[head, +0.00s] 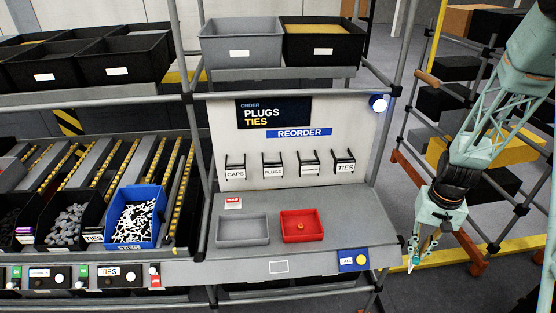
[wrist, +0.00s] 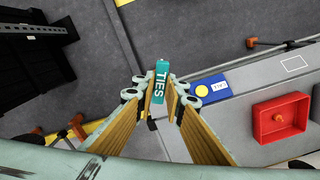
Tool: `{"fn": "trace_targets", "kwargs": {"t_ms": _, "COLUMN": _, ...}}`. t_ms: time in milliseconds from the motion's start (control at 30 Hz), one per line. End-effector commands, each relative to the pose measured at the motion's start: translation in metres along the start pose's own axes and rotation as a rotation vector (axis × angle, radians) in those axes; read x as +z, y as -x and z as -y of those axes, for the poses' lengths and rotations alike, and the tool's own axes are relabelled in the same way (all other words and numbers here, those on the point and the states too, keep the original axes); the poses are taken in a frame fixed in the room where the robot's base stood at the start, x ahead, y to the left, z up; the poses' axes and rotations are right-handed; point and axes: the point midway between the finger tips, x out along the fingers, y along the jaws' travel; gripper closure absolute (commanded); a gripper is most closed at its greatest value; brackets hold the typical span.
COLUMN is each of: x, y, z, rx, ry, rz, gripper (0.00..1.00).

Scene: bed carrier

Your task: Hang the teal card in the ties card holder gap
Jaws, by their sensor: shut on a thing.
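My gripper (head: 413,255) hangs to the right of the workbench in the head view, over the floor beside the bench's right edge. In the wrist view my gripper (wrist: 163,98) is shut on the teal card (wrist: 161,80), which reads TIES and sticks out beyond the fingertips. The ties card holder (head: 344,167) is the rightmost black holder on the white back panel. Its label reads TIES. Its gap is too small to make out. The card is apart from the holder, which lies up and left of my gripper in the head view.
Other holders, including CAPS (head: 235,172) and PLUGS (head: 272,171), hang left of the ties holder. A red tray (head: 318,235) and a grey tray (head: 227,238) stand on the bench. A blue button panel (head: 345,265) is at its front right. A rack post (head: 395,90) rises beside the panel.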

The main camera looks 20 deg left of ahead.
Motion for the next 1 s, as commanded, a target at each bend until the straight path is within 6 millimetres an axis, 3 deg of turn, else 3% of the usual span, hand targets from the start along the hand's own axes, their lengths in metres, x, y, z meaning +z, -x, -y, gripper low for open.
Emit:
{"fn": "trace_targets", "kwargs": {"t_ms": 33, "x": 0.000, "y": -0.011, "z": 0.000, "rx": 0.000, "ry": 0.000, "rz": 0.000, "gripper": 1.00}}
{"fn": "trace_targets", "kwargs": {"t_ms": 1000, "x": 0.000, "y": -0.116, "z": 0.000, "rx": 0.000, "ry": 0.000, "rz": 0.000, "gripper": 1.00}}
